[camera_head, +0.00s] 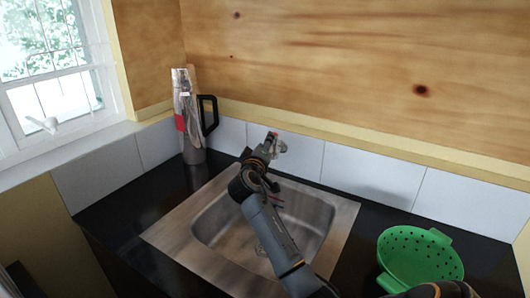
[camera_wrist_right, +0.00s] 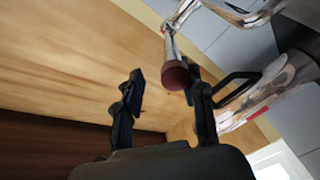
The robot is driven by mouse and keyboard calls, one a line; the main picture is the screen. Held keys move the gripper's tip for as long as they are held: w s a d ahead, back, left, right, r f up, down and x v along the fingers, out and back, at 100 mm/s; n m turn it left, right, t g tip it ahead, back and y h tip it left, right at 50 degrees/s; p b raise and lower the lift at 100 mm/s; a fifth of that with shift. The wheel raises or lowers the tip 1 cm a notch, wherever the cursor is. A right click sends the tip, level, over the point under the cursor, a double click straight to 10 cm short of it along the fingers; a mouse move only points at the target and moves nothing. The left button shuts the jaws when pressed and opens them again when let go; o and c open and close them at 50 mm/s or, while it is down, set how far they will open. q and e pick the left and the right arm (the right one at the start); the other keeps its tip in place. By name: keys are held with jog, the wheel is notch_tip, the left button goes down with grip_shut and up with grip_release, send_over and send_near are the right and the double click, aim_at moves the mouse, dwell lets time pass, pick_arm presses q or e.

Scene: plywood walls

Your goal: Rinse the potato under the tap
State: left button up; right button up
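The metal tap (camera_head: 281,147) stands behind the sink (camera_head: 207,222), partly hidden by my right arm. My right gripper (camera_head: 272,138) is at the tap. In the right wrist view, my right gripper (camera_wrist_right: 162,76) has its two fingers spread apart. A metal tap part with a brown-red round end (camera_wrist_right: 176,75) shows by the fingertips, closer to the right-hand finger. I cannot tell whether they touch. I see no potato in either view, and no running water. My left gripper is not in view.
A green colander (camera_head: 420,258) sits on the black counter right of the sink. White tiles and a plywood wall are close behind the tap. A window is at the left.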

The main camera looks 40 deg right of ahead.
notch_tip(320, 180, up, 7)
jog(key=shift+r, duration=0.1)
jog(key=shift+r, duration=0.1)
dwell(0.3)
